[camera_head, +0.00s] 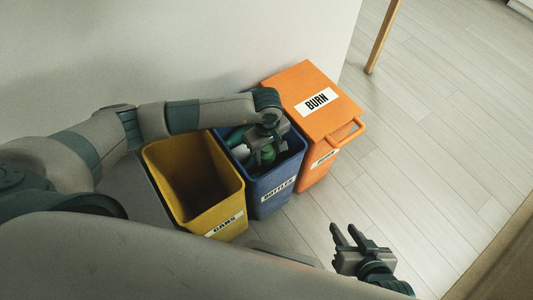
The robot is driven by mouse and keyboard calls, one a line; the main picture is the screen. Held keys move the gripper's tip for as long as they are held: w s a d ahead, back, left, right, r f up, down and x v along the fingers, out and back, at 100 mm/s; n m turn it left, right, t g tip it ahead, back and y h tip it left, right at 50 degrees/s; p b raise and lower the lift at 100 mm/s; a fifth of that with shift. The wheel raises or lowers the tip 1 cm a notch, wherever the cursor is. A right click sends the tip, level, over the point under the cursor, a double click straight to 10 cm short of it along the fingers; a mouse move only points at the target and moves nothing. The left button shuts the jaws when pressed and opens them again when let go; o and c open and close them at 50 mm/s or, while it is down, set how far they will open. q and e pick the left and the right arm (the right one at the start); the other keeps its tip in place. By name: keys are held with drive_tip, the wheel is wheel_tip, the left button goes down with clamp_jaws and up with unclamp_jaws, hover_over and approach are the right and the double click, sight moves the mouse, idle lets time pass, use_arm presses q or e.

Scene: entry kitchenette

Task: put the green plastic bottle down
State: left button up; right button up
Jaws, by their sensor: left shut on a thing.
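My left gripper (262,143) reaches down into the mouth of the blue bin labelled BOTTLES (265,205). It is shut on the green plastic bottle (268,155), which shows only in part below the gripper and inside the bin's rim. The bottle's lower end is hidden, so I cannot tell whether it touches anything in the bin. My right gripper (343,230) is open and empty, in front of the bins at the lower right.
A yellow bin labelled CANS (225,205) stands left of the blue bin, open on top and seemingly empty. An orange bin labelled BURN (340,107), with a closed lid and a handle, stands to the right. A wall rises behind.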

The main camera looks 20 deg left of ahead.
use_arm(q)
drive_tip(key=shift+f, duration=0.4)
use_arm(e)
drive_tip(key=shift+a+r, duration=0.15)
drive_tip(key=shift+w, duration=0.15)
use_arm(q)
drive_tip(key=shift+f, duration=0.1)
drive_tip(key=o, duration=1)
drive_tip(key=shift+o, duration=0.2)
use_arm(e)
drive_tip(key=shift+w+r+t, duration=0.25)
drive_tip(key=shift+t, duration=0.15)
drive_tip(key=shift+s+f, duration=0.1)
drive_tip(key=shift+s, duration=0.05)
